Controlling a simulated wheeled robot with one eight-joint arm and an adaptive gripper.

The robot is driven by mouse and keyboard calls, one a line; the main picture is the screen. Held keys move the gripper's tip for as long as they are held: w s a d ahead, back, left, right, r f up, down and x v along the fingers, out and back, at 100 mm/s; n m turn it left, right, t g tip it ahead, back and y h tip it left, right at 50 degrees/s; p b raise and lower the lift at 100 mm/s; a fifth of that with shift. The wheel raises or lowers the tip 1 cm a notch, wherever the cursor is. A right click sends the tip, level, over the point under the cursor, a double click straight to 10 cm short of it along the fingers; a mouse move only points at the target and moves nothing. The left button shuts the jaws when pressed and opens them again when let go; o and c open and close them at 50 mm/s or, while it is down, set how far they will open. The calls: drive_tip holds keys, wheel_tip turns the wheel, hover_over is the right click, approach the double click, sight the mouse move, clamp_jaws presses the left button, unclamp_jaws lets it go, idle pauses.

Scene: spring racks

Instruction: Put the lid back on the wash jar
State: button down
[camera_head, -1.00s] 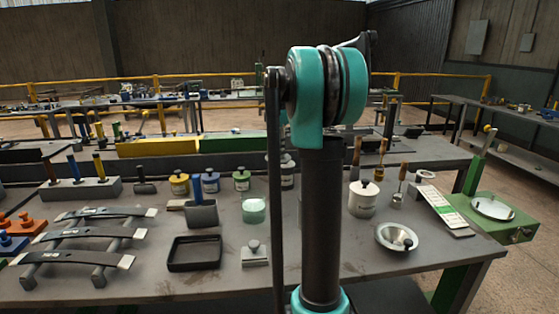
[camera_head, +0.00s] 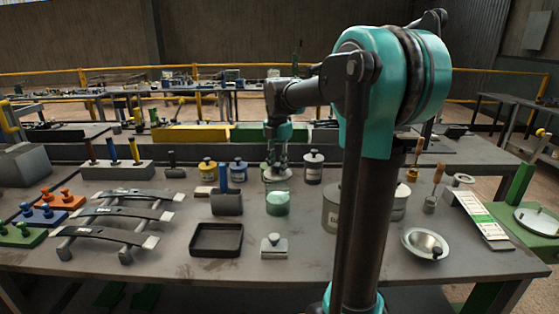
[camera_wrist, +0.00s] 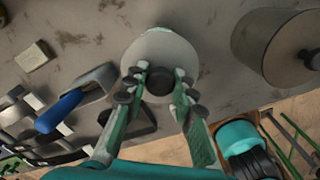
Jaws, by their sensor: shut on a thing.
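The wash jar (camera_head: 277,204) is a clear glass jar with pale green contents, upright on the bench in the head view. My gripper (camera_head: 277,165) is above it, pointing down. It is shut on the black knob (camera_wrist: 158,82) of a round pale grey lid (camera_wrist: 160,52). In the head view the lid (camera_head: 278,176) is roughly level, just above the jar mouth.
A large grey canister (camera_head: 332,208) stands close on the right, partly behind my arm. A blue-handled tool (camera_head: 226,203) stands close on the left. Yellow-lidded (camera_head: 207,172) and dark-lidded (camera_head: 313,167) jars stand behind. A weight block (camera_head: 273,246) and black tray (camera_head: 216,240) lie in front.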

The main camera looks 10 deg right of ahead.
drive_tip(key=shift+f, duration=2)
drive_tip(key=shift+f, duration=0.15)
idle(0.5)
drive_tip(key=c, duration=0.7)
unclamp_jaws()
drive_tip(key=shift+r, duration=3.55)
drive_tip(key=shift+c, duration=0.6)
clamp_jaws()
